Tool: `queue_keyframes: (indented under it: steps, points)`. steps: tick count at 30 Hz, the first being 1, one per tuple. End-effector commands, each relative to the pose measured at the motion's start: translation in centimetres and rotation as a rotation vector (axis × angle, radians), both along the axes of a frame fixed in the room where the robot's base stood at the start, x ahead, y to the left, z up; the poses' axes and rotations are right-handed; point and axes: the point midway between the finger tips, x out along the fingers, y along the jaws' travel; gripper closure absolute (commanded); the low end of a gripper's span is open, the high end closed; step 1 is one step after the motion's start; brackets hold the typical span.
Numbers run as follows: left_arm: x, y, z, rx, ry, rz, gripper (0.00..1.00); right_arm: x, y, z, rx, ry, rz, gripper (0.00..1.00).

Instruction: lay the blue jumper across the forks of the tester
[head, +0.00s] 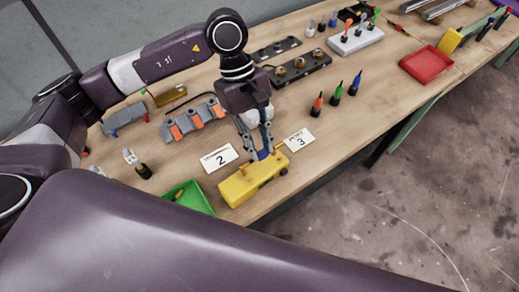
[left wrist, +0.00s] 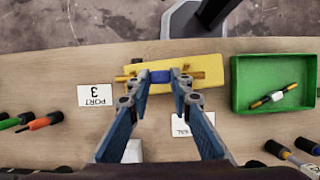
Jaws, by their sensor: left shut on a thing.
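The blue jumper (left wrist: 161,76) has a blue middle and brass-coloured ends, and lies lengthwise over the yellow tester (left wrist: 213,66) in the left wrist view. My left gripper (left wrist: 158,84) is shut on the jumper, with a finger at each side of its blue middle. In the head view my left gripper (head: 262,153) points down at the far end of the tester (head: 240,187), and the jumper (head: 264,155) shows only as a bit of blue. The forks are mostly hidden; I cannot tell whether the jumper touches them. My right gripper is out of view.
A green tray (head: 190,197) holding a small rod (left wrist: 280,96) stands beside the tester. White cards marked 2 (head: 220,157) and 3 (head: 299,139) lie close by. Several coloured drivers (head: 337,92) stand beyond. The tester is near the table's front edge.

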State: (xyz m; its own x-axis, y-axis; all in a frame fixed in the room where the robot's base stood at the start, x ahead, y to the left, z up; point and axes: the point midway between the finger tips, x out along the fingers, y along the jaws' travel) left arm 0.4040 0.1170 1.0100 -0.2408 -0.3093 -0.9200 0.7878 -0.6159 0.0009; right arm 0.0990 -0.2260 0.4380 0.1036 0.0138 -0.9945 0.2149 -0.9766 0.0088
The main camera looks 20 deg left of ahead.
Motion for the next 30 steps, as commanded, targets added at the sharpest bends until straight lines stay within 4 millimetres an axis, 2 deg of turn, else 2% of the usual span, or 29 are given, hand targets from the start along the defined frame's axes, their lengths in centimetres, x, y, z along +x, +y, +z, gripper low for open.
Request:
queue_keyframes:
  steps: [5, 12, 26, 27, 30]
  points:
    - [0.0, 0.0, -1.1, -0.001, 0.002, 0.0, 1.0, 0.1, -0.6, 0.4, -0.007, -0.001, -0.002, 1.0]
    - [-0.1, 0.0, -4.4, 0.0, 0.003, -0.001, 1.0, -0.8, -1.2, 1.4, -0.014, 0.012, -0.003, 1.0]
    - [0.0, 0.0, -5.2, -0.001, -0.001, -0.001, 1.0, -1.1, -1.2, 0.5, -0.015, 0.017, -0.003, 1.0]
    - [0.0, 0.0, -5.1, -0.001, -0.001, -0.001, 0.78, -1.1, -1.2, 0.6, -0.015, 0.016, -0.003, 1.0]
    - [0.0, 0.0, -5.1, -0.001, -0.001, -0.001, 0.67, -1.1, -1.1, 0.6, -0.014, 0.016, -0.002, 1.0]
